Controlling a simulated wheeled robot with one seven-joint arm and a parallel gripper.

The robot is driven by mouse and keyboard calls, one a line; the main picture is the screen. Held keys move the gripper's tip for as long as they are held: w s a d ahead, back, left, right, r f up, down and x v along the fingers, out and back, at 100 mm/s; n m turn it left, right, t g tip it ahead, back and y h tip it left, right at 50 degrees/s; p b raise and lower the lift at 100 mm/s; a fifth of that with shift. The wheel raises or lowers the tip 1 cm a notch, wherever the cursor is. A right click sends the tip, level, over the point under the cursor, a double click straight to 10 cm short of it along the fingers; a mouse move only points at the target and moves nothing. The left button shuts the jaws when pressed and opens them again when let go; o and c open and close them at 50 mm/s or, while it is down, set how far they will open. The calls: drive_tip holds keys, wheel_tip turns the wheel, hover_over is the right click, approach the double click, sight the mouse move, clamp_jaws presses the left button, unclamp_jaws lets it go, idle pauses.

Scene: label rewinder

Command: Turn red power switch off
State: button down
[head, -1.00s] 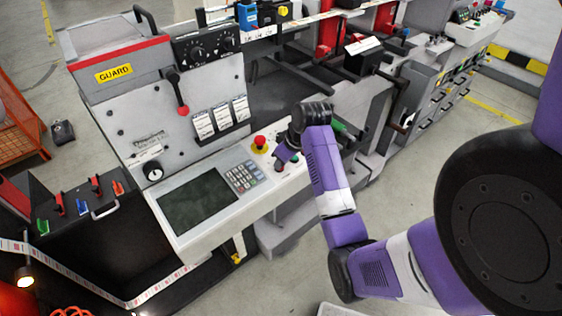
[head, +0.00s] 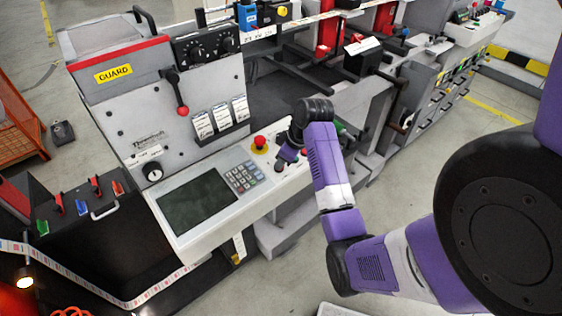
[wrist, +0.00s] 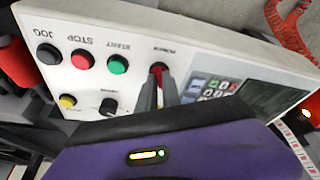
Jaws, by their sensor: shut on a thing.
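The red power switch (wrist: 158,68) is on the white control panel (wrist: 215,62), under a label that reads POWER upside down in the wrist view. My gripper (wrist: 158,82) has its two dark fingers on either side of the switch, closed on it. Only a small red part of the switch shows between the fingertips; I cannot tell its on or off position. In the head view my gripper (head: 281,163) reaches down to the panel, right of the keypad, and hides the switch.
A green START button (wrist: 118,64), a red STOP button (wrist: 82,59) and a black JOG button (wrist: 48,54) sit beside the switch. A black knob (wrist: 108,106) and a yellow button (wrist: 68,101) are near. A red emergency stop (head: 260,142) stands close to my gripper.

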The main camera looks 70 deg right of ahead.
drive_tip(key=c, duration=1.5)
unclamp_jaws()
drive_tip(key=shift+b+v, duration=0.55)
drive_tip(key=shift+v, duration=3.35)
